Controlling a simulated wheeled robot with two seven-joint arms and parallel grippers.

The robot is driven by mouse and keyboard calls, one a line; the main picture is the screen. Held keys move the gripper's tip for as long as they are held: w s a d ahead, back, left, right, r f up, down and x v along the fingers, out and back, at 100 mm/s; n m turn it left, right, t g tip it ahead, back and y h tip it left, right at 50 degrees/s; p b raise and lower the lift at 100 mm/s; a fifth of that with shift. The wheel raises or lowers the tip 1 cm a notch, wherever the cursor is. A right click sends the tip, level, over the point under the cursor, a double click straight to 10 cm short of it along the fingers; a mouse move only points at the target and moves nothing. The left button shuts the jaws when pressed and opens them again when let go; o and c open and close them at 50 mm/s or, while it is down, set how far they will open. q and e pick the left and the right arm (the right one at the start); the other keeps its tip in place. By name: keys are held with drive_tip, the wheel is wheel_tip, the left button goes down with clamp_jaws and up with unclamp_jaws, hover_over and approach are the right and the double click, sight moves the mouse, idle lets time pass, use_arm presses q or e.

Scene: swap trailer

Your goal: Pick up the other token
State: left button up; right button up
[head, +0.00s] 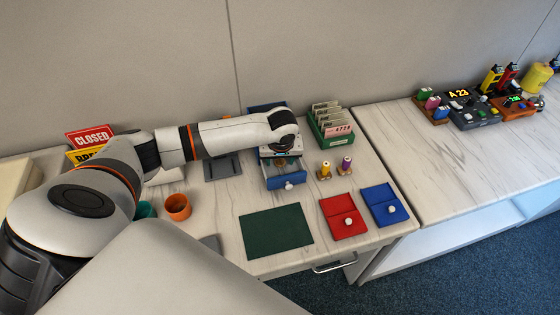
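My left arm reaches across from the left. My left gripper (282,161) points down at the open blue drawer (287,196), near its back end. The gripper is small and mostly covered by my own wrist, so I cannot tell whether its fingers are open or shut, or hold anything. The inside of the drawer is partly hidden. I cannot clearly make out which thing is the token. Two small upright pieces, one yellow (325,170) and one purple (346,165), stand on wooden bases to the right of the drawer. My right gripper is not in view.
A red tray (335,210) and a blue tray (375,197), each with a pale knob, lie at the front right. A dark green mat (276,231) lies left of them. A green card box (317,134) stands behind. An orange cup (177,207) is at left.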

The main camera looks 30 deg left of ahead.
use_arm(q)
drive_tip(key=c, duration=0.9)
